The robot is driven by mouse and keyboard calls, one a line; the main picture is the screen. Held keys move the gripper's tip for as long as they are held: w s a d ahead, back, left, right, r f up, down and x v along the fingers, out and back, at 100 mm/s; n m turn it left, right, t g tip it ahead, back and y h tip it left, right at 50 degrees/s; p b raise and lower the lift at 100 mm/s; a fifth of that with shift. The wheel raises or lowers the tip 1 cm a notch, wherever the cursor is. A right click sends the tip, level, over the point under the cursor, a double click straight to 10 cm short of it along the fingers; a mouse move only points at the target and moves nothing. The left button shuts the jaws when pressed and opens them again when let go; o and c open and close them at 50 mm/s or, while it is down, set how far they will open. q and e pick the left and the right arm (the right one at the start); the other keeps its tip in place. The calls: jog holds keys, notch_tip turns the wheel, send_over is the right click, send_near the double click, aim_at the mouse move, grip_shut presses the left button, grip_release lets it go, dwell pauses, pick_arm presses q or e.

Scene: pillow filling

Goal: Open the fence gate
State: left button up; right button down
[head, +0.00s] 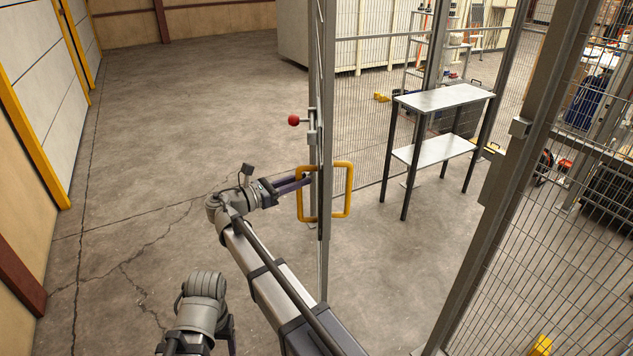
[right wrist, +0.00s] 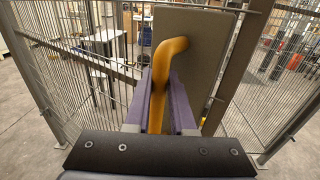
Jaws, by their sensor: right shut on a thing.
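The fence gate (head: 324,80) is seen almost edge-on in the head view, with open floor between it and the grey post at right. It carries a yellow handle (head: 341,213) and a latch with a red knob (head: 294,120) above it. My right gripper (head: 306,179) reaches the handle from the left. In the right wrist view, the handle (right wrist: 158,95) runs between the two purple fingers (right wrist: 159,112), which are shut on it, with a grey plate (right wrist: 199,45) behind.
A grey post (head: 505,190) with mesh fencing stands at right. A two-shelf metal table (head: 443,98) stands beyond the opening, before more mesh. A yellow-framed wall panel (head: 35,85) is at far left. The cracked concrete floor (head: 200,100) left of the gate is clear.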

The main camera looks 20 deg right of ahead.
jog(key=shift+w+a, duration=0.4)
jog(key=shift+a, duration=0.4)
jog(key=shift+w+a, duration=0.4)
jog(key=shift+a, duration=0.4)
jog(key=shift+w+a, duration=0.4)
jog(key=shift+a, duration=0.4)
jog(key=c, duration=0.8)
grip_release()
jog(key=shift+o, duration=0.2)
